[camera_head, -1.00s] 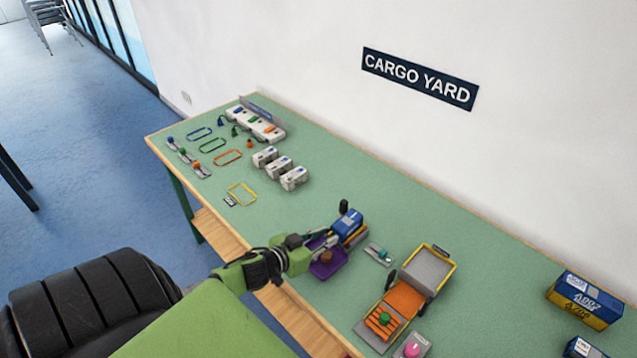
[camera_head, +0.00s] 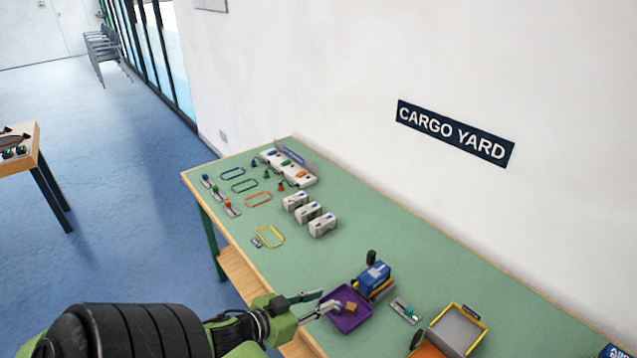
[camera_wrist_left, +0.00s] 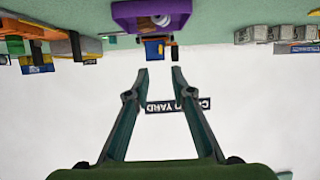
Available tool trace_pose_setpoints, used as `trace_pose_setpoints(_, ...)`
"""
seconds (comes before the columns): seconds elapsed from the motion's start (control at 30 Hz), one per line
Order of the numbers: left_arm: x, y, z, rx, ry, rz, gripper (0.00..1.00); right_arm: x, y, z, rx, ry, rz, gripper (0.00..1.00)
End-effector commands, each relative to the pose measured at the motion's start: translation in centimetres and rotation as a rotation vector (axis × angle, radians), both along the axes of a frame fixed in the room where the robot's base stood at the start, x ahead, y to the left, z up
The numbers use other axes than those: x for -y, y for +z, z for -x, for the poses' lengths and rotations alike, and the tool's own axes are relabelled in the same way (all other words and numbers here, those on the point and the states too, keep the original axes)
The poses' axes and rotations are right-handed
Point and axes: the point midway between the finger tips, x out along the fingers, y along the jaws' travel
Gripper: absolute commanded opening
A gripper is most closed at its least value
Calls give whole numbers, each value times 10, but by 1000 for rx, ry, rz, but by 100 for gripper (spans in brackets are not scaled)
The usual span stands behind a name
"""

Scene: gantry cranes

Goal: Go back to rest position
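My left gripper (camera_head: 328,301) is at the table's front edge, beside the purple tray (camera_head: 346,323). The left wrist view shows its two fingers (camera_wrist_left: 160,76) spread apart with nothing between them. A small brown block (camera_head: 350,307) is in the tray. In the left wrist view, which looks upside down, the tray (camera_wrist_left: 128,15) is at the top, beyond the fingertips. My right gripper is not in view.
A blue box (camera_head: 374,275) stands just behind the tray. A small lever panel (camera_head: 405,311) and a grey open bin (camera_head: 456,331) are to the right. Several grey-white blocks (camera_head: 309,212) stand further left. Floor is open left of the table.

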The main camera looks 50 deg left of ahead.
Motion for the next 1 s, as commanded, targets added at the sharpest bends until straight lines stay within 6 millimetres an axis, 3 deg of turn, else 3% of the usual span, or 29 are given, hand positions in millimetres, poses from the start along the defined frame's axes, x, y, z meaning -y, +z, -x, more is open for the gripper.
trace_pose_setpoints(0.67,8,-6,1,-42,60,-25,22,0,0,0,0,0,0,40)
trace_pose_setpoints(0.83,35,-22,17,-208,166,-79,22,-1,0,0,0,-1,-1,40)
trace_pose_setpoints(1.0,82,-32,49,-441,175,-110,22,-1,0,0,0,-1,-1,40)
